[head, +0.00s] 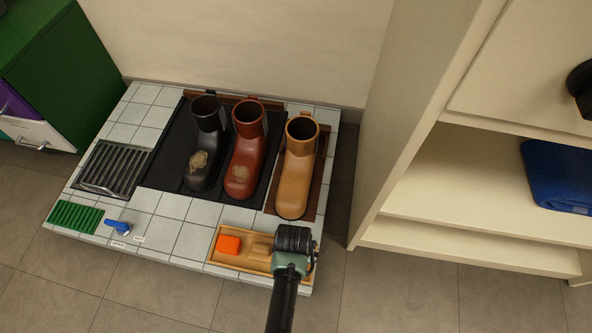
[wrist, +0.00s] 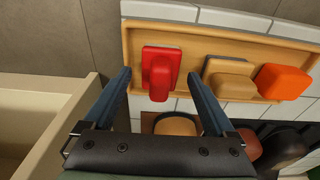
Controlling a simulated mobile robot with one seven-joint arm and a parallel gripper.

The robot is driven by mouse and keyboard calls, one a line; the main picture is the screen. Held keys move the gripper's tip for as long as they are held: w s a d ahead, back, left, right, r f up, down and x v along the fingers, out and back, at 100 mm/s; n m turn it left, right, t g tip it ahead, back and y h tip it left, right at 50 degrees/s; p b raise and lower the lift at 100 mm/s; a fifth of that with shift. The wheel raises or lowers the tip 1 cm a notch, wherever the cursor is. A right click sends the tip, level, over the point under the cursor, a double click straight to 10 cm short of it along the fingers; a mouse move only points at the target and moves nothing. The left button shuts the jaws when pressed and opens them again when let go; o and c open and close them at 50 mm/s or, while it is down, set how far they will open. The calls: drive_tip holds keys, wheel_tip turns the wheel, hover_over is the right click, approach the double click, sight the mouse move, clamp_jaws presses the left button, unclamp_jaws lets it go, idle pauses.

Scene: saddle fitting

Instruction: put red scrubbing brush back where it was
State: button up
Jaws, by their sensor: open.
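The red scrubbing brush (wrist: 158,70) lies in the left end of the wooden tray (wrist: 205,42) in the wrist view, handle up. My gripper (wrist: 159,76) is open, with one finger toward each side of the brush; I cannot tell how far above it the fingertips are. In the head view my gripper (head: 292,240) is over the right end of the tray (head: 238,263) and hides the red brush there.
A tan brush (wrist: 230,80) and an orange block (wrist: 282,82) share the tray. Black (head: 204,150), red-brown (head: 243,155) and tan (head: 296,170) boots stand behind it; two have brown patches. A cream shelf unit (head: 400,130) rises at the right.

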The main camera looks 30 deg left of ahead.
wheel_tip(320, 180, up, 12)
drive_tip(key=s+p, duration=0.1)
drive_tip(key=p, duration=0.7)
drive_tip(key=shift+s+d+r+p, duration=0.15)
drive_tip(key=shift+s+d+p, duration=0.05)
drive_tip(key=shift+p, duration=0.1)
